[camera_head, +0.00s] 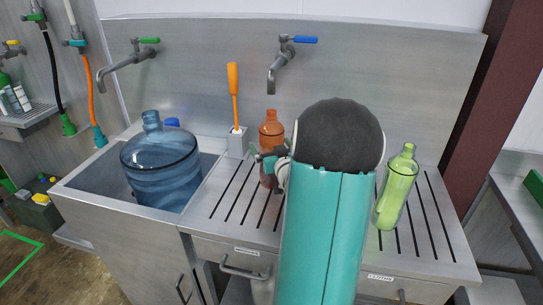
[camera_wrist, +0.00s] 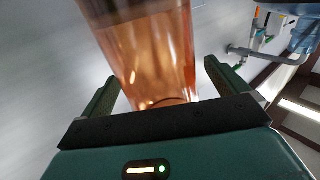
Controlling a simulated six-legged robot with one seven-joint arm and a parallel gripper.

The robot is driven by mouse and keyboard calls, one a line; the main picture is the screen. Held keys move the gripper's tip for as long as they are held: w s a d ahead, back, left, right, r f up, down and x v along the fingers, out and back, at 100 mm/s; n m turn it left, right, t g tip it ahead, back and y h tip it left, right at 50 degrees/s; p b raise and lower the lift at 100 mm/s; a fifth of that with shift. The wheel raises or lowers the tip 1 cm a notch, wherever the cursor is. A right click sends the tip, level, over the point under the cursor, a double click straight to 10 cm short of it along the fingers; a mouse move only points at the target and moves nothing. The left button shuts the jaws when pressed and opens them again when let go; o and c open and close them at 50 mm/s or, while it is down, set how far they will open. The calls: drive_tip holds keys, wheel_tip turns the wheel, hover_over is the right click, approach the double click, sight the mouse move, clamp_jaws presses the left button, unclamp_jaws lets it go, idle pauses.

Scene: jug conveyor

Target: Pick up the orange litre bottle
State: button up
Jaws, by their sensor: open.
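The orange litre bottle (camera_head: 271,130) stands upright on the slotted drainboard, partly hidden behind my arm in the head view. In the wrist view the translucent orange bottle (camera_wrist: 152,50) fills the space ahead of and between the fingers. My gripper (camera_wrist: 160,85) is open, with one green finger on each side of the bottle. I see a gap on the left side; on the right the finger looks close to the bottle, and I cannot tell whether it touches. In the head view my gripper (camera_head: 268,160) is at the bottle, mostly hidden by my arm.
A large blue water jug (camera_head: 160,165) stands in the sink at left. A brush with an orange handle (camera_head: 233,80) stands in a holder behind. A green bottle (camera_head: 397,185) stands right of my arm. Two taps, one with a blue handle (camera_head: 305,40), project from the backsplash.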

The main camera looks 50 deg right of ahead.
drive_tip(key=shift+w, duration=0.1)
drive_tip(key=c, duration=1.5)
